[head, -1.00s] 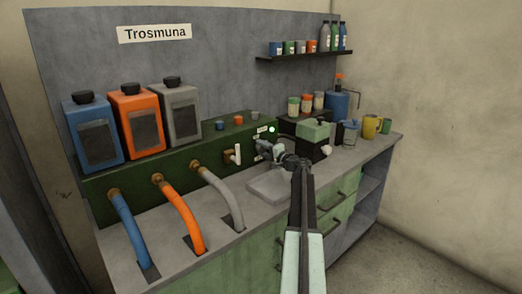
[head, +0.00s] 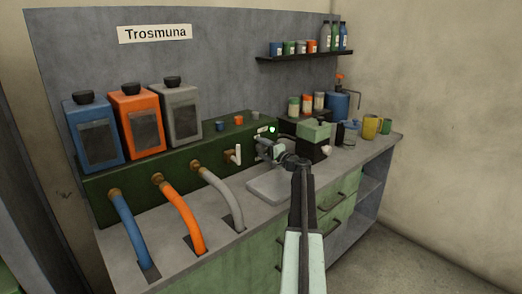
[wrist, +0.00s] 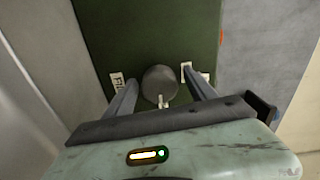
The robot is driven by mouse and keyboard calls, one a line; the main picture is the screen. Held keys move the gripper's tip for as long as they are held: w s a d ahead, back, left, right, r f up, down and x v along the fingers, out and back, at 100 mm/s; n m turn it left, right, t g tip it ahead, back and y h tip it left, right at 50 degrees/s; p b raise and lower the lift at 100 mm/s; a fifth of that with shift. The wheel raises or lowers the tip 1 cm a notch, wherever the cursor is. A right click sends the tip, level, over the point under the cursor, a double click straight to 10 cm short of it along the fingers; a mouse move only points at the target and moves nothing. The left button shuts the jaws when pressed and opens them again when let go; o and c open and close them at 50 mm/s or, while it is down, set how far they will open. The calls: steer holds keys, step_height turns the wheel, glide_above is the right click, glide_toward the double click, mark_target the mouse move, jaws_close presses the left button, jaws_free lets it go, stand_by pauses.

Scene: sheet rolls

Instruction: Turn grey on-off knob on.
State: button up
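The grey knob (wrist: 160,82) is round and sits on the dark green panel (wrist: 150,25) in the wrist view. A small pale pointer shows at its lower edge. My gripper (wrist: 160,88) is open, with one finger on each side of the knob. Gaps show between the fingers and the knob, and I see no clear contact. In the head view my gripper (head: 263,147) is at the right end of the green panel (head: 150,171) and hides the knob. A small green light (head: 272,129) glows just above it.
A white-handled tap (head: 235,155) sticks out of the panel left of my gripper. A grey tray (head: 270,188) lies below. A green-topped black box (head: 314,140) stands close on the right. Blue, orange and grey hoses run down at the left.

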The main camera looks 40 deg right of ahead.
steer(key=s, duration=0.7)
steer(key=shift+s+a, duration=0.3)
steer(key=shift+s, duration=0.1)
